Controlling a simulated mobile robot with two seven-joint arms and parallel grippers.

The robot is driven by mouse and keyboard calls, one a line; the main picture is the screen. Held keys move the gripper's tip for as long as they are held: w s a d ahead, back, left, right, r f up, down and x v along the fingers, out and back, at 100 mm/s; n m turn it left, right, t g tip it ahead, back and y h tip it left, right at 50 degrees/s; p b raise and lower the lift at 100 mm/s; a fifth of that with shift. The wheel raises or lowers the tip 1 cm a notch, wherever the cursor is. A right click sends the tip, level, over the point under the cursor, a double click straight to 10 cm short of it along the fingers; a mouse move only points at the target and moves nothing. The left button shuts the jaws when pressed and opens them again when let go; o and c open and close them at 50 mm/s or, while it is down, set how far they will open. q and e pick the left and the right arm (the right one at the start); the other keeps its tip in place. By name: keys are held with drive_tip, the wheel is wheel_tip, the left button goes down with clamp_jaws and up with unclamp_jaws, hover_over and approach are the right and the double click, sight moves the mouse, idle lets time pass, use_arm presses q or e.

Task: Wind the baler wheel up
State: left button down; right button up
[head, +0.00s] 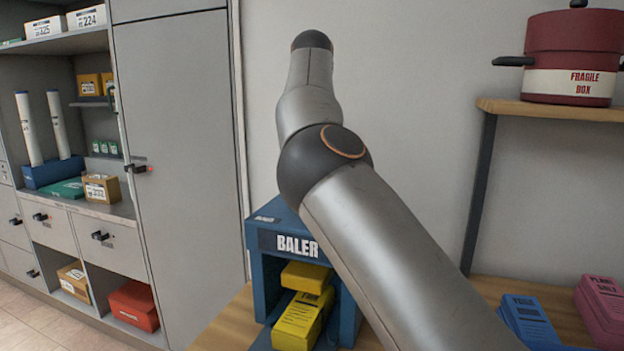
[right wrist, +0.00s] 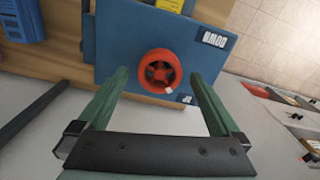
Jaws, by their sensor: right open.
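The blue baler (head: 297,244) stands on a wooden table, with yellow packages (head: 302,320) in its open front. My right arm passes in front of its right side in the head view, and its wheel is hidden there. In the right wrist view the red baler wheel (right wrist: 160,72) sits on a blue face of the baler (right wrist: 112,48), with a small pale knob at its lower right. My right gripper (right wrist: 158,85) is open and empty, its green fingers on either side of the wheel in the picture. I cannot tell whether they touch it. My left gripper is not in view.
A shelf at the right holds a red pot labelled fragile box (head: 571,58). Blue packages (head: 530,322) and pink packages (head: 603,308) lie on the table at the right. A grey cabinet (head: 180,150) and shelving with parcels stand at the left.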

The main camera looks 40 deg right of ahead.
wheel_tip(320, 180, up, 7)
drive_tip(key=p, duration=0.4)
drive_tip(key=shift+r+p, duration=0.1)
drive_tip(key=shift+p, duration=0.3)
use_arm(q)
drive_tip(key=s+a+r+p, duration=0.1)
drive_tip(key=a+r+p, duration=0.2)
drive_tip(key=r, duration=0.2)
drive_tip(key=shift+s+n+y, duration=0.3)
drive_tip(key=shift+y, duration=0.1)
use_arm(e)
wheel_tip(320, 180, up, 4)
drive_tip(key=shift+f, duration=0.1)
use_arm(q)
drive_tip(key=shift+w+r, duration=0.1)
